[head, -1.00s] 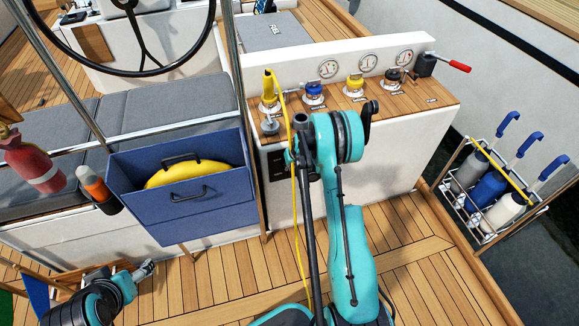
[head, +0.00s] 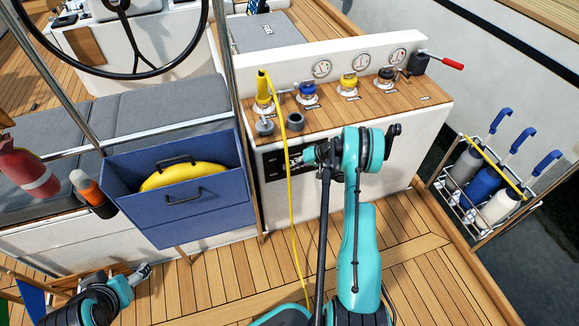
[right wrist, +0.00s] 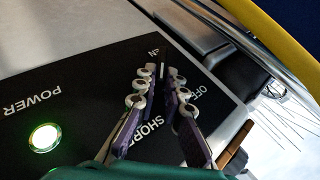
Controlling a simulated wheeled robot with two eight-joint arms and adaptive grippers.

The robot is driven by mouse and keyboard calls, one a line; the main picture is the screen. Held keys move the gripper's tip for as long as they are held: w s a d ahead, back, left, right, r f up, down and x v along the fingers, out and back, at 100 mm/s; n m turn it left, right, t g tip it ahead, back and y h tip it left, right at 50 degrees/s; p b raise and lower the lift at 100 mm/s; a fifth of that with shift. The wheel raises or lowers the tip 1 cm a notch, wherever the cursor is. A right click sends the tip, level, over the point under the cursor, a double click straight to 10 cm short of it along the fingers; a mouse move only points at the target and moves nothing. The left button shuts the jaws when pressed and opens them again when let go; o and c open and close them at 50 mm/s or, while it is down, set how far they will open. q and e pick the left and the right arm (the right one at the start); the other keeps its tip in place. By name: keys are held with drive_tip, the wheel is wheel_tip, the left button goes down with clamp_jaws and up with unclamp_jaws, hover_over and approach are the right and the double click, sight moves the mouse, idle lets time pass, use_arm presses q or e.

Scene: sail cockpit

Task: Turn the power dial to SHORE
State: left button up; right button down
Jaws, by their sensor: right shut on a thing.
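The black power panel (head: 272,167) is on the white console's front face. In the right wrist view the panel (right wrist: 85,85) shows POWER, SHORE and OFF lettering, a third label mostly hidden, and a lit green lamp (right wrist: 44,138). My right gripper (head: 300,159) is at this panel. In the right wrist view its fingers (right wrist: 163,72) are closed in around the power dial (right wrist: 163,60), which is mostly hidden; a thin pale line shows between the fingertips. The dial's exact setting is unclear. My left gripper (head: 143,271) is low at the left, away from the panel, its jaws too small to read.
A yellow cable (head: 290,200) hangs down the console front just left of my right gripper. A blue box (head: 195,210) holding a yellow coil stands left of it. Valves and gauges line the wooden console top (head: 365,110). A bottle rack (head: 490,190) stands right.

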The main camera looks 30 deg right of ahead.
idle(0.3)
drive_tip(key=shift+f, duration=0.1)
drive_tip(key=c, duration=1.6)
unclamp_jaws()
drive_tip(key=v, duration=1.2)
drive_tip(key=shift+d, duration=0.15)
drive_tip(key=shift+s+f, duration=0.1)
drive_tip(key=shift+s, duration=0.05)
